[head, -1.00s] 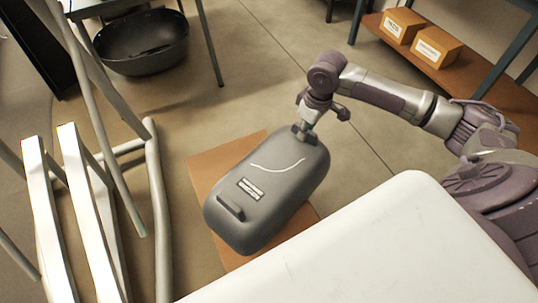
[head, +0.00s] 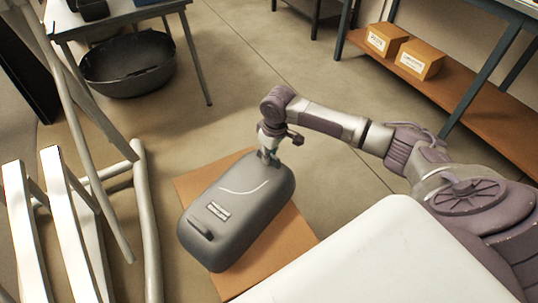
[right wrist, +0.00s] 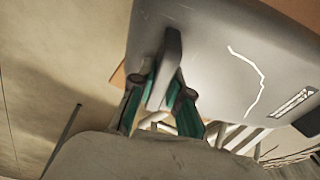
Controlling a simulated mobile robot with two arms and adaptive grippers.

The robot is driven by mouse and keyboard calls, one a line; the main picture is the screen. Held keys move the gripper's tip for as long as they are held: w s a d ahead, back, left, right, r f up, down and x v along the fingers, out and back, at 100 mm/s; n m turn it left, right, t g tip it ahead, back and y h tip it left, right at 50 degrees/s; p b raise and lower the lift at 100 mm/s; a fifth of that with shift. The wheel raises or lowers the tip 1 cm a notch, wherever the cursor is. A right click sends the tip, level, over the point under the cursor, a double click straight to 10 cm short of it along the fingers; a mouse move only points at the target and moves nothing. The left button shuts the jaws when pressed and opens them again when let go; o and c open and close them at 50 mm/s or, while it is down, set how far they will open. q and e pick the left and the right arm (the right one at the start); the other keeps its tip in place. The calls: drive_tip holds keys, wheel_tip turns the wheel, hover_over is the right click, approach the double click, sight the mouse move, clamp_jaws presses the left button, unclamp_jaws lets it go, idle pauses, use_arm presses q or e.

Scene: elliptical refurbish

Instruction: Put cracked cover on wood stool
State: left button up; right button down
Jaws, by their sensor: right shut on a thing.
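The cracked cover (head: 237,222) is a grey, rounded box-like shell with a white crack line and a small label. It is over the wood stool (head: 290,232), a brown square top; I cannot tell whether it rests on it or hangs just above. My right gripper (head: 268,157) is at the cover's far end. In the right wrist view, the right gripper (right wrist: 163,92) has its teal fingers on both sides of a tab on the cover (right wrist: 215,65), shut on it. The cover hides much of the stool top. My left gripper is not in view.
A white surface (head: 375,255) fills the near right. White and grey frame bars (head: 75,225) stand at the left. A dark basin (head: 128,68) is under a table at the far left. Two cardboard boxes (head: 421,60) sit on a low shelf at the far right. Floor beyond the stool is clear.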

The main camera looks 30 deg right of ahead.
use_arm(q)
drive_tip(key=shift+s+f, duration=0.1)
use_arm(e)
drive_tip(key=shift+a, duration=0.1)
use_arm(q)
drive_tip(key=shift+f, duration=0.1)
use_arm(e)
drive_tip(key=c, duration=1.1)
unclamp_jaws()
drive_tip(key=shift+c, duration=0.2)
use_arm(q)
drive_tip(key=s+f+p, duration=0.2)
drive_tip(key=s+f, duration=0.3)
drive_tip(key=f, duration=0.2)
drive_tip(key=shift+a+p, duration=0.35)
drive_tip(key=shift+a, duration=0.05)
use_arm(e)
wheel_tip(320, 180, up, 12)
drive_tip(key=s, duration=0.1)
drive_tip(key=shift+d, duration=0.45)
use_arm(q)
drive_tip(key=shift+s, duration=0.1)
use_arm(e)
drive_tip(key=shift+s, duration=0.15)
